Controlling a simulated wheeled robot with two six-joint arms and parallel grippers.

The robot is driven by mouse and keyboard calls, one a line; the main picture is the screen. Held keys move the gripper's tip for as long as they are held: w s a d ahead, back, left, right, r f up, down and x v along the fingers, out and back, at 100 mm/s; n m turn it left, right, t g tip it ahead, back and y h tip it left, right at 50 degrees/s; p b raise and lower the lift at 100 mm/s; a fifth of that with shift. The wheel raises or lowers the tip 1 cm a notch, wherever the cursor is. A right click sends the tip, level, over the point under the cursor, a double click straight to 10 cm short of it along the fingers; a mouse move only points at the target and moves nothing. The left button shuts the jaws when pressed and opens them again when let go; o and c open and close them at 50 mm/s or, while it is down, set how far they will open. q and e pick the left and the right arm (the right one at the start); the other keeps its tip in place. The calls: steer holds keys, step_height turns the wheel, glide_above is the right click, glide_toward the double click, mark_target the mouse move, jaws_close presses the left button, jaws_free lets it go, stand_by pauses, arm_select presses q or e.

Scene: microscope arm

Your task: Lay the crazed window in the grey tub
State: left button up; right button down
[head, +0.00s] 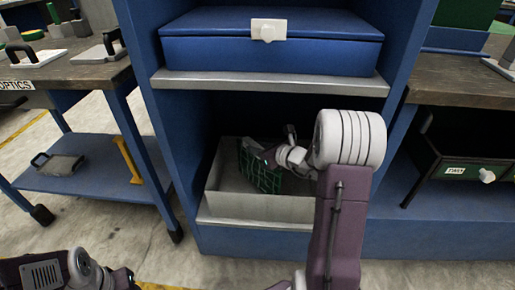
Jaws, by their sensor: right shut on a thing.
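The grey tub (288,208) sits on the lower shelf of a blue cabinet, its front wall facing me. My right arm reaches into the cabinet, and its gripper (264,158) is over the tub, partly hidden by its own wrist. It is shut on the crazed window (259,177), a dark green panel with lighter crossing lines. The window is tilted and hangs inside the tub's outline; I cannot tell whether it touches the tub floor. Part of my left arm shows at the bottom left; its gripper (122,279) is only partly in view, its jaws unclear.
A blue drawer (270,52) with a white knob is above the tub, over a grey shelf edge (270,83). The cabinet's side walls flank the opening. A bench (70,72) stands left with a blue lower shelf (88,178); another bench (460,92) stands right with a green-fronted drawer (464,168).

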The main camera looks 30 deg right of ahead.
steer(key=c, duration=1.2)
jaws_free()
steer(key=shift+f, duration=0.1)
steer(key=shift+o, duration=0.2)
